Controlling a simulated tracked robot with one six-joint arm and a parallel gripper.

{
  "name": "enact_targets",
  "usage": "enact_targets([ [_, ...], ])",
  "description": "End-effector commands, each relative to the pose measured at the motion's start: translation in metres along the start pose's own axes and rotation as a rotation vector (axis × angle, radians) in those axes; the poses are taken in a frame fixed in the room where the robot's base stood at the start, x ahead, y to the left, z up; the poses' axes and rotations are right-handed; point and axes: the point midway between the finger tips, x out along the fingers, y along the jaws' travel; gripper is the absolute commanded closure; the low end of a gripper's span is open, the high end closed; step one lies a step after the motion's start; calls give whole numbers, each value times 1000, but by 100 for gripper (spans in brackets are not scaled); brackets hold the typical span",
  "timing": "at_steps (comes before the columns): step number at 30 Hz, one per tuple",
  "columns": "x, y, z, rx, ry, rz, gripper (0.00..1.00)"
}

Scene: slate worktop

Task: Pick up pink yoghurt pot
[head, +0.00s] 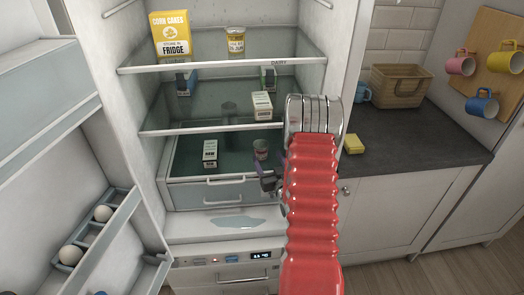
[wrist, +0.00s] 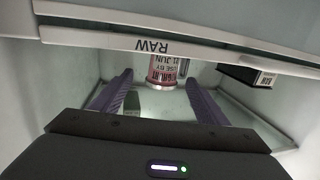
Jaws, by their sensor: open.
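My gripper (head: 268,182) is just in front of and below the pot there, partly hidden by my red arm. In the wrist view my gripper's two purple fingers (wrist: 158,84) are spread apart, with the pot ahead between their tips. I see no contact.
A carton (head: 210,152) stands left of the pot on the same shelf. Another carton (head: 262,106) is on the shelf above. The shelf edge labelled RAW (wrist: 155,45) crosses the wrist view. The open fridge door with eggs (head: 103,213) is at left.

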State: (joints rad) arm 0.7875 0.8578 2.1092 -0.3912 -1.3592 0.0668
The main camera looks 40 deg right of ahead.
Motion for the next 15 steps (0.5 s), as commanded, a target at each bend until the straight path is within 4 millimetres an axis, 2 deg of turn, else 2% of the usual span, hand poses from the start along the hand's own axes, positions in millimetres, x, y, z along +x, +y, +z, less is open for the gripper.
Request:
enact_targets([
  [3,15,-1,0,-1,1,-2,32],
  [6,21,-1,0,-1,0,-2,32],
  [15,22,-1,0,-1,0,-1,32],
])
